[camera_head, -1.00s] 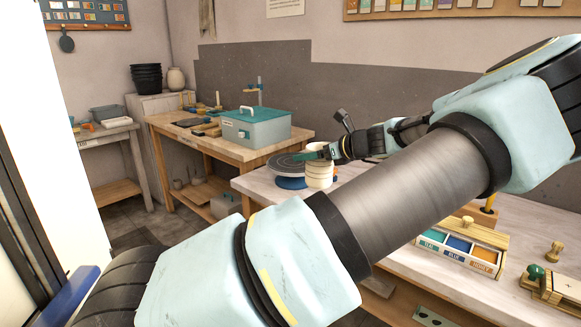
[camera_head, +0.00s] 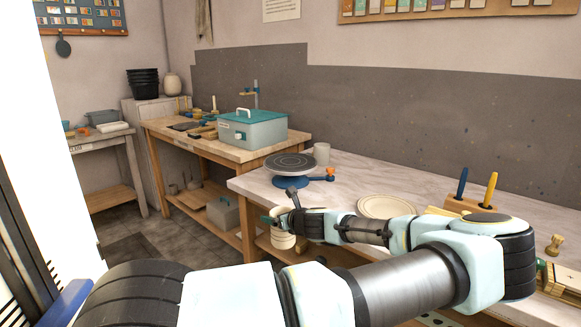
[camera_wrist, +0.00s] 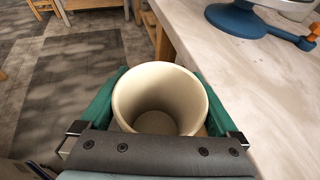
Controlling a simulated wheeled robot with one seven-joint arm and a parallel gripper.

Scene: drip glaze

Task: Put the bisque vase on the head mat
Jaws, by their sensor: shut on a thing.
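The bisque vase (camera_head: 283,238) is a cream, open-topped cylinder. My gripper (camera_wrist: 160,74) is shut on it, with a green finger on each side. In the wrist view I look down into the empty vase (camera_wrist: 158,122), which is roughly upright. It hangs off the table's front edge, in front of and below the turntable. The head mat appears to be the dark grey ringed disc (camera_head: 291,162) on the blue turntable (camera_head: 291,182). Nothing stands on this disc. The turntable's blue base also shows in the wrist view (camera_wrist: 235,20).
A pale mug (camera_head: 321,153) stands just behind the turntable. An orange-tipped handle (camera_head: 330,173) sticks out at the turntable's right. A cream plate (camera_head: 386,206) and a wooden holder (camera_head: 462,206) with coloured sticks are further right. The marble tabletop (camera_head: 350,178) between is clear.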

